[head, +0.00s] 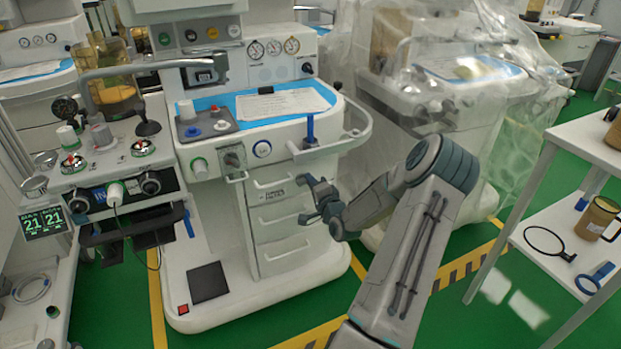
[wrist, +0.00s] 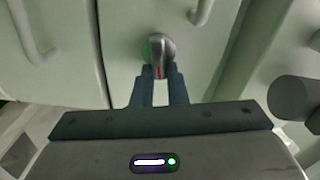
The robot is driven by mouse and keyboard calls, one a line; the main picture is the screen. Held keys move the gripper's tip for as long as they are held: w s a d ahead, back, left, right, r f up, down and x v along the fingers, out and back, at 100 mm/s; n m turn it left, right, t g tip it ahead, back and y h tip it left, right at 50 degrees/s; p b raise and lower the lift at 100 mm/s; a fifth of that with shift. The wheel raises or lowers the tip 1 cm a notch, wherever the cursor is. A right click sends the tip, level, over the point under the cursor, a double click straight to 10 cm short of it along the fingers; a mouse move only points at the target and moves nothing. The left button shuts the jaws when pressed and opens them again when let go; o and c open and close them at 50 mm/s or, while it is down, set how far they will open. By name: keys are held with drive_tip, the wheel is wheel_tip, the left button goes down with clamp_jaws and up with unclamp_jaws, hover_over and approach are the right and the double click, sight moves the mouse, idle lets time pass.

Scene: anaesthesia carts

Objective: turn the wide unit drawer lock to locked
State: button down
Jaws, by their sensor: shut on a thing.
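The drawer lock (wrist: 160,48) is a small grey knob on a pale front panel in the wrist view. Its grip stands nearly upright in that picture, with a red mark at its lower end and a green patch at its left. My gripper (wrist: 161,80) has both dark fingers closed on the knob's lower end. In the head view my gripper (head: 312,200) is at the right side of the drawer fronts (head: 281,222) of the wide white unit (head: 215,255). The lock cannot be made out there, behind or beside the fingers.
Pale drawer handles (wrist: 30,40) flank the lock in the wrist view, and a dark grey cylinder (wrist: 294,98) is at the right. A plastic-covered cart (head: 450,100) stands right of the unit. A white shelf table (head: 560,230) is at the far right.

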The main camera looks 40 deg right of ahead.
drive_tip(key=shift+f+m+p, duration=0.15)
drive_tip(key=shift+m+p, duration=0.25)
drive_tip(key=shift+m, duration=0.7)
drive_tip(key=shift+f, duration=0.1)
drive_tip(key=c, duration=1.4)
unclamp_jaws()
drive_tip(key=shift+c, duration=0.2)
drive_tip(key=p+v, duration=0.2)
drive_tip(key=v, duration=1.1)
drive_tip(key=shift+s+a, duration=0.15)
drive_tip(key=shift+s, duration=0.2)
